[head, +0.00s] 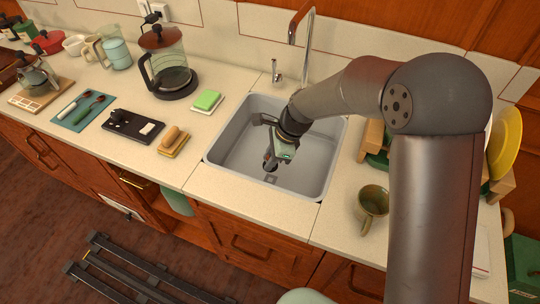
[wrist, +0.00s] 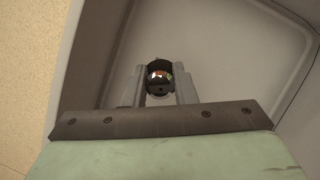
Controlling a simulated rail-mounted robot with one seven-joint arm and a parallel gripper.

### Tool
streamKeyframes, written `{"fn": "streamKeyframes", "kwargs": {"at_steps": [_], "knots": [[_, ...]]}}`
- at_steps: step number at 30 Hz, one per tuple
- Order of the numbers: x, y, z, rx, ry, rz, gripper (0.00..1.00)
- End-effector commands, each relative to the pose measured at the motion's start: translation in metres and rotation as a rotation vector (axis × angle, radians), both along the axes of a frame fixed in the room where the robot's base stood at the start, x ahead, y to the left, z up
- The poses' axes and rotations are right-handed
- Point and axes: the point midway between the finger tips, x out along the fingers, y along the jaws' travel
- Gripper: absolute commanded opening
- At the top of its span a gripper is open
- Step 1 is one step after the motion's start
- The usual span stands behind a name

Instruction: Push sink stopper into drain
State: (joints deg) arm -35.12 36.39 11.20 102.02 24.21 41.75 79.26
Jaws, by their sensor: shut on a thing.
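The grey sink (head: 238,140) is set into the pale counter, and its basin also fills the upper part of the wrist view (wrist: 222,45). My gripper (head: 270,163) reaches down into the basin. In the wrist view its two fingers (wrist: 159,88) are shut on a small dark, round, shiny thing, which looks like the sink stopper (wrist: 159,74). The stopper is hard to make out in the head view. A small dark square patch (head: 270,180) on the basin floor just below the fingers may be the drain. I cannot tell whether the stopper touches the floor.
A tap (head: 306,45) stands behind the sink. A green sponge (head: 207,99) and a brush (head: 173,140) lie left of it. A coffee press (head: 172,65) stands further back. An olive mug (head: 372,203) and a dish rack (head: 372,145) are to the right.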

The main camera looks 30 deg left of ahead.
Motion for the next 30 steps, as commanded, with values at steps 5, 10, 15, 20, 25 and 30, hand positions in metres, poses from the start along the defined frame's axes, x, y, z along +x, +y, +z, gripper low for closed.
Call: {"fn": "streamKeyframes", "kwargs": {"at_steps": [5,10,15,20,25,30], "knots": [[0.000,0.000,-0.022,0.000,0.000,0.000,0.02],[0.000,0.000,-0.034,0.000,0.000,0.000,0.02],[0.000,0.000,-0.037,0.000,0.000,0.000,0.02],[0.000,0.000,-0.037,0.000,0.000,0.000,0.02],[0.000,0.000,-0.036,0.000,0.000,0.000,0.02],[0.000,0.000,-0.036,0.000,0.000,0.000,0.02]]}}
